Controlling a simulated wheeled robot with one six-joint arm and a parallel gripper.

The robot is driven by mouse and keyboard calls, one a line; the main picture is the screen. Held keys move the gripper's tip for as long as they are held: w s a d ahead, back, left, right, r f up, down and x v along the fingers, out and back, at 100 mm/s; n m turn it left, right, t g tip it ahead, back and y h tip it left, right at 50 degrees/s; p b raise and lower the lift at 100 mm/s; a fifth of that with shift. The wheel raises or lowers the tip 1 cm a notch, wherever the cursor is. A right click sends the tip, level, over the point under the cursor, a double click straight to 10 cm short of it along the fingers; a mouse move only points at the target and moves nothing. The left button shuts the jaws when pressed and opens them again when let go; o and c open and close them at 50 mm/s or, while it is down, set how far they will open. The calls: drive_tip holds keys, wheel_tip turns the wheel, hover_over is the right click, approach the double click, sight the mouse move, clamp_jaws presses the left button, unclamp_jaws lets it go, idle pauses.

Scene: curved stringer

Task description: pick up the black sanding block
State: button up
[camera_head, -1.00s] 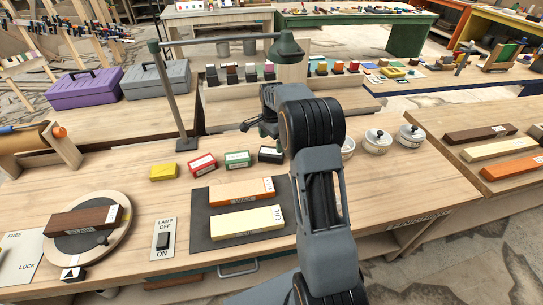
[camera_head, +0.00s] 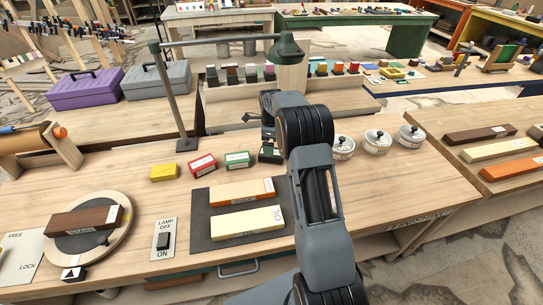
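The black sanding block (camera_head: 269,156) sits on the light wooden bench, at the right end of a row of small blocks. Its upper part is partly hidden by the end of my arm. My gripper (camera_head: 267,139) is at or just above the block, largely hidden behind my own dark wrist links. I cannot tell whether its fingers are open or shut, or whether they touch the block.
Green (camera_head: 237,159), red (camera_head: 202,164) and yellow (camera_head: 163,172) blocks stand left of it. Orange (camera_head: 241,191) and cream (camera_head: 247,223) stones lie on a dark mat in front. Lidded round tins (camera_head: 343,148) stand right. A lamp post (camera_head: 172,95) rises behind left.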

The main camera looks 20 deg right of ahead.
sight(276, 160)
drive_tip(key=shift+d+f+p, duration=0.1)
drive_tip(key=shift+f+p, duration=0.35)
drive_tip(key=shift+f, duration=2.8)
drive_tip(key=shift+c, duration=0.4)
drive_tip(key=c, duration=1.1)
